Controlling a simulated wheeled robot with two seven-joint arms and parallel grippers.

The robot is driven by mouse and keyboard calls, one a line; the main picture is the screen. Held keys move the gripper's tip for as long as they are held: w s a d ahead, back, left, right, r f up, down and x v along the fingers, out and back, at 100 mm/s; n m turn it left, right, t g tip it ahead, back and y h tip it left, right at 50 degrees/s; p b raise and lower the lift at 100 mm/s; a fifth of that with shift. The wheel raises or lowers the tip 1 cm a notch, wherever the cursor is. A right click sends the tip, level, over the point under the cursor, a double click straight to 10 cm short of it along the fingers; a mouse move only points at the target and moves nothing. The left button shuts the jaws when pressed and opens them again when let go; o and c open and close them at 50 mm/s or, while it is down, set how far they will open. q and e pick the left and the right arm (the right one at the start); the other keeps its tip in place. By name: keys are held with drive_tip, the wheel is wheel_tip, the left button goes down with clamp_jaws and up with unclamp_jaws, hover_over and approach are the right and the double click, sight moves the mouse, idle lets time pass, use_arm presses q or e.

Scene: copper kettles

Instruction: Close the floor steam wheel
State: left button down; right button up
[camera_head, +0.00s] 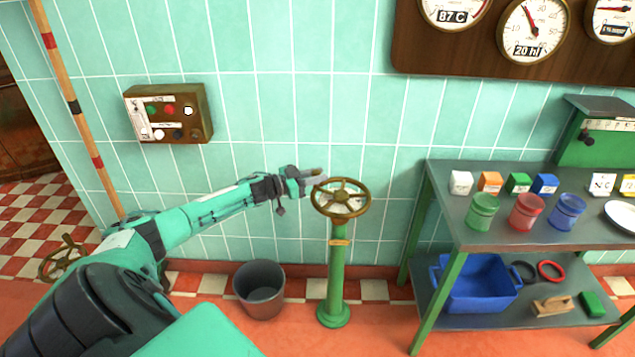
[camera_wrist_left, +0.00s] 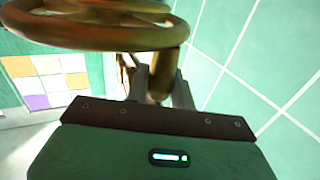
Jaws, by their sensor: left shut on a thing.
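The floor steam wheel (camera_head: 353,205) is a brass handwheel lying flat on top of a green pedestal (camera_head: 337,270) that stands on the floor by the tiled wall. My left gripper (camera_head: 316,181) reaches in from the left at the rim's left side. In the left wrist view the brass wheel (camera_wrist_left: 100,35) fills the upper left, and the left gripper's fingers (camera_wrist_left: 157,85) are shut on a brass part at its near edge, which looks like the rim or a handle on it. The exact contact is partly hidden. My right gripper is not in view.
A grey bucket (camera_head: 259,291) stands left of the pedestal. A green table (camera_head: 432,215) with jars and small boxes is close on the right. A button box (camera_head: 168,113) hangs on the wall. Another brass wheel (camera_head: 62,257) is low at the left.

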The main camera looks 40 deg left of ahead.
use_arm(q)
drive_tip(key=shift+w+a+r, duration=0.15)
drive_tip(key=shift+w, duration=0.6)
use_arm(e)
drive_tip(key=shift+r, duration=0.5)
use_arm(q)
drive_tip(key=c, duration=1.2)
unclamp_jaws()
drive_tip(key=shift+c, duration=0.2)
drive_tip(key=shift+s+a, duration=0.1)
drive_tip(key=shift+s, duration=0.15)
drive_tip(key=v, duration=1.3)
drive_tip(key=shift+p, duration=0.4)
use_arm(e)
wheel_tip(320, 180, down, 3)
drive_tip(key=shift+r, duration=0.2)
